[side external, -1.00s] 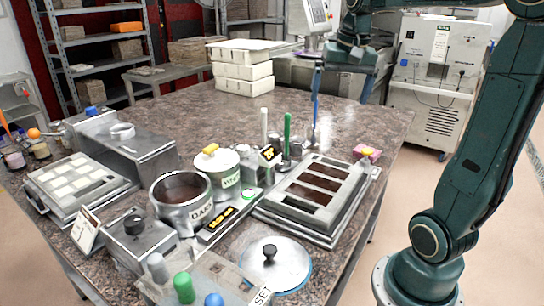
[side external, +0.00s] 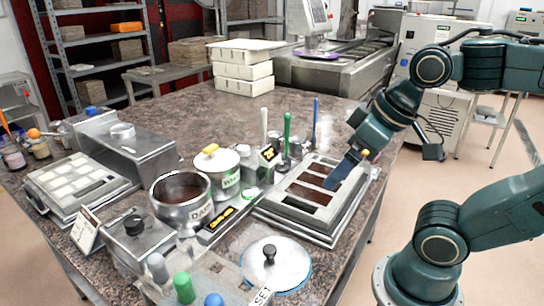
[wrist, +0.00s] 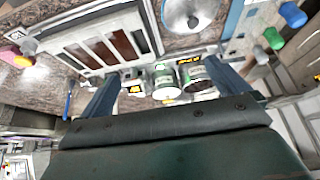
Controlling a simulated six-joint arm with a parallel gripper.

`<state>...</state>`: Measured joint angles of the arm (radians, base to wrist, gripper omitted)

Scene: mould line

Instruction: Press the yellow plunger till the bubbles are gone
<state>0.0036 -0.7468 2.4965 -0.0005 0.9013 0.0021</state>
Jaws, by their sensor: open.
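A small yellow knob on a pink block, which I take for the yellow plunger, sits beside the mould frame; the wrist view shows it at the left edge (wrist: 20,61). In the side view only a yellow bit (side external: 365,153) shows behind my gripper. The grey mould frame (side external: 273,207) holds dark brown filling (side external: 303,193) in several slots; I cannot make out bubbles. My gripper (side external: 336,180) hangs over the frame's right part, its blue fingers pointing down left. In the wrist view my gripper (wrist: 168,88) has its fingers wide apart with nothing between them.
Upright green (side external: 287,133) and blue (side external: 315,120) handles stand behind the frame. A round lid (side external: 276,278) lies in front. The table's back right is clear.

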